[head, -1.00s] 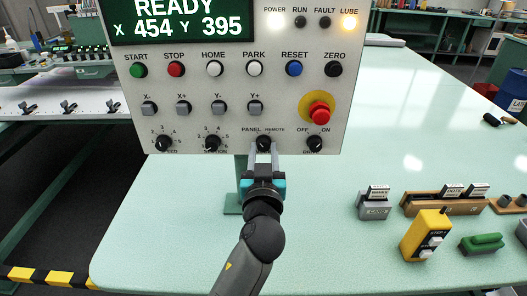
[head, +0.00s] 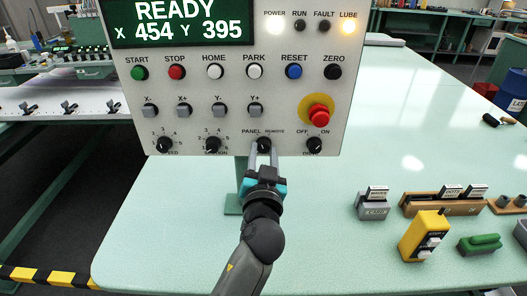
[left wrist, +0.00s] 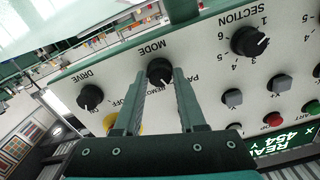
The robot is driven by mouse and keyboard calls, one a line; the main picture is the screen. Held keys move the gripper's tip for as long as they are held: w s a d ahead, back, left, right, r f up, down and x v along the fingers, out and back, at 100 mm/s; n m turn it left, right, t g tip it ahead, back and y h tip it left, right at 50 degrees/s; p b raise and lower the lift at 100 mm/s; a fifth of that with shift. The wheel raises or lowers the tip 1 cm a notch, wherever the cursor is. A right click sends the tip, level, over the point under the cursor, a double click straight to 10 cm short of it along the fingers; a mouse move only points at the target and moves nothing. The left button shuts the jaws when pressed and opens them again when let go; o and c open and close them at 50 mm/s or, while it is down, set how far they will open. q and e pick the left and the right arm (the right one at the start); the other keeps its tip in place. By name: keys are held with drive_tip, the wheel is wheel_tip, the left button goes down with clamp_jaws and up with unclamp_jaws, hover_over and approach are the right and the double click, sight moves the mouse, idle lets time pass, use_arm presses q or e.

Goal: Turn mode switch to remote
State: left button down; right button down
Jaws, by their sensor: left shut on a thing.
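The mode switch (head: 263,145) is a round black knob low on the white control panel (head: 190,115), between the PANEL and REMOTE labels. It also shows in the left wrist view (left wrist: 160,70), under the MODE label, with a pale pointer mark on its face. The mark's exact direction is hard to read between the fingers. My left gripper (head: 263,152) reaches up to the knob from below. Its two grey fingers, seen in the left wrist view (left wrist: 161,78), lie on either side of the knob and are shut on it. My right gripper is not in view.
The DRIVE knob (head: 314,145) and the SECTION knob (head: 213,145) flank the switch. A red emergency button (head: 319,116) sits above right. Labelled blocks (head: 372,208) and a yellow pendant (head: 424,236) stand on the pale green table (head: 330,230) at right.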

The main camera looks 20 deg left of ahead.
use_arm(q)
drive_tip(key=m+p, duration=0.1)
drive_tip(key=m, duration=0.4)
drive_tip(key=shift+r+m+p, duration=0.15)
drive_tip(key=shift+m+p, duration=0.15)
drive_tip(key=shift+p, duration=0.05)
drive_tip(key=m+p, duration=0.1)
drive_tip(key=m, duration=0.4)
drive_tip(key=shift+p, duration=0.3)
drive_tip(key=shift+c, duration=2.4)
unclamp_jaws()
drive_tip(key=shift+f, duration=0.2)
